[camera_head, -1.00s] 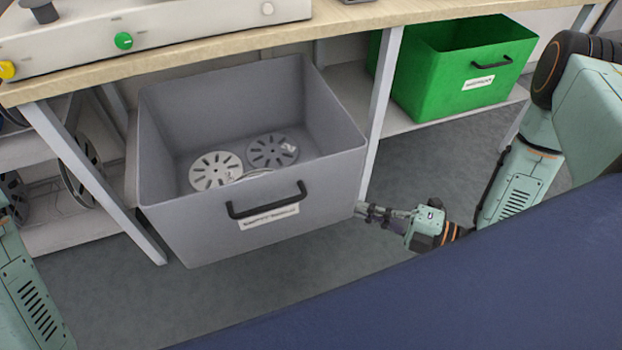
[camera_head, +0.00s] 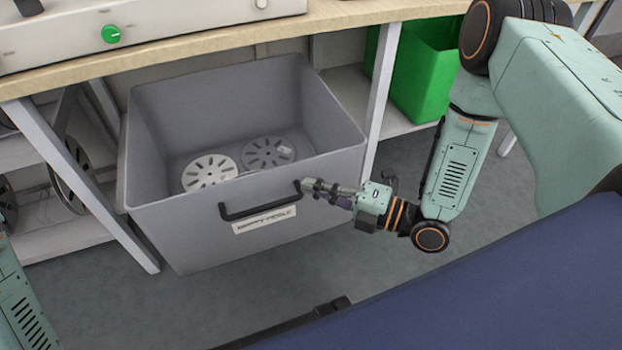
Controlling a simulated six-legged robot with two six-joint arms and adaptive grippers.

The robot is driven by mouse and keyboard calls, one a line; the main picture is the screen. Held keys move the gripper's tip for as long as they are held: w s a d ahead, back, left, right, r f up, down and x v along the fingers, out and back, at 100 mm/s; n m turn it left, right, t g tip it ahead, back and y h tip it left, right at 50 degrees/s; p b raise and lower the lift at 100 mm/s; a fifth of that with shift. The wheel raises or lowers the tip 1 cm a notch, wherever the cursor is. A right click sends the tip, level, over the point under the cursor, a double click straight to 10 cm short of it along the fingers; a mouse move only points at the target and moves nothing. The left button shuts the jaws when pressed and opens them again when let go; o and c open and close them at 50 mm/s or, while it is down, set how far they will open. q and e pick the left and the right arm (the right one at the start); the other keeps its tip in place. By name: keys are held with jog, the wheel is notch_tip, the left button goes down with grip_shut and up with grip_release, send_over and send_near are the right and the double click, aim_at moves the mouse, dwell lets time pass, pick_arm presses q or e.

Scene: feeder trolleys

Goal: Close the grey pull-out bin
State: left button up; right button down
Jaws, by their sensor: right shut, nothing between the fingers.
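The grey pull-out bin (camera_head: 185,233) stands pulled out from under the wooden bench top, open at the top, with several round slotted reels lying inside. Its front has a black bar handle (camera_head: 258,207) and a white label (camera_head: 264,220). My right gripper (camera_head: 308,184) is shut and empty, its fingertips at the right end of the handle, in front of the bin's front wall. I cannot tell whether they touch it. My left gripper is out of view; only part of my left arm shows at the lower left edge.
A green bin (camera_head: 422,80) stands on the shelf to the right, partly hidden by my right arm. White bench legs (camera_head: 382,85) stand on both sides of the grey bin. Reels (camera_head: 70,170) stand on the left shelf. The grey floor (camera_head: 225,305) before the bin is clear.

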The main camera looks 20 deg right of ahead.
aim_at(293, 168)
jog(key=w, duration=0.3)
jog(key=shift+w+d+f+b, duration=0.1)
jog(key=shift+w+d+b, duration=0.1)
jog(key=shift+b, duration=0.2)
jog(key=shift+w+a, duration=0.1)
jog(key=shift+w, duration=0.15)
